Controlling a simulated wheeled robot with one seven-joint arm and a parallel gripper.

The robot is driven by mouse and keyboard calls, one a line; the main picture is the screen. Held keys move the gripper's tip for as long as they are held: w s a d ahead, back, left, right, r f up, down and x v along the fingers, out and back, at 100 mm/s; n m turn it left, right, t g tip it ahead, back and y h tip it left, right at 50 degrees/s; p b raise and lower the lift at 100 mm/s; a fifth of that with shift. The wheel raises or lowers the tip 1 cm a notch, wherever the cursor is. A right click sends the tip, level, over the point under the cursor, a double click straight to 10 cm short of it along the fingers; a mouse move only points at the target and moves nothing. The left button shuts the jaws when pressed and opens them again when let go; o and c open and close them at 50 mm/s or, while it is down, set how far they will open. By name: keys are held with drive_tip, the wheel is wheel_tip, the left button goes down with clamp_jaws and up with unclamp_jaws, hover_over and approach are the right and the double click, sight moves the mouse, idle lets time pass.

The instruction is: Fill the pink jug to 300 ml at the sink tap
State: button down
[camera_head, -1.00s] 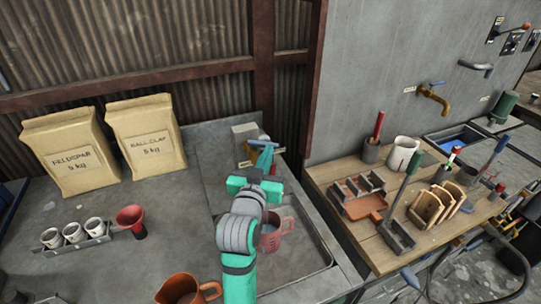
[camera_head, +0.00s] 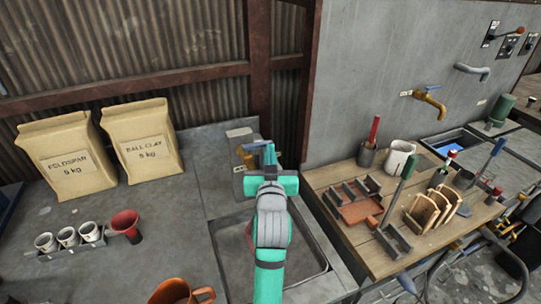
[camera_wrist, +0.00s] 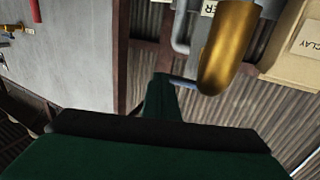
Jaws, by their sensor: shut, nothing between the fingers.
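The brass sink tap (camera_head: 246,158) with its blue lever (camera_head: 256,144) stands on a grey block at the back of the sink (camera_head: 310,250). In the wrist view the brass spout (camera_wrist: 228,50) is large, with a "…ER" label above it. My gripper (camera_head: 270,152) is shut and empty, just right of the tap. In the wrist view its fingertips (camera_wrist: 162,82) are beside the blue lever (camera_wrist: 182,82); I cannot tell if they touch. The pink jug (camera_head: 249,232) is almost wholly hidden behind my arm in the sink, only a sliver showing. Its water level is not visible.
An orange jug (camera_head: 180,292) stands at the front of the counter. A red funnel (camera_head: 127,222), small white cups and two powder bags (camera_head: 140,140) are on the left. A wooden bench (camera_head: 340,215) with tools and a second brass tap (camera_head: 430,98) are on the right.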

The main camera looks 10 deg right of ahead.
drive_tip(key=shift+w+d, duration=0.15)
drive_tip(key=shift+w, duration=0.15)
idle(0.5)
drive_tip(key=shift+s, duration=0.1)
drive_tip(key=s+d, duration=0.3)
drive_tip(key=s, duration=1)
drive_tip(key=shift+s, duration=0.2)
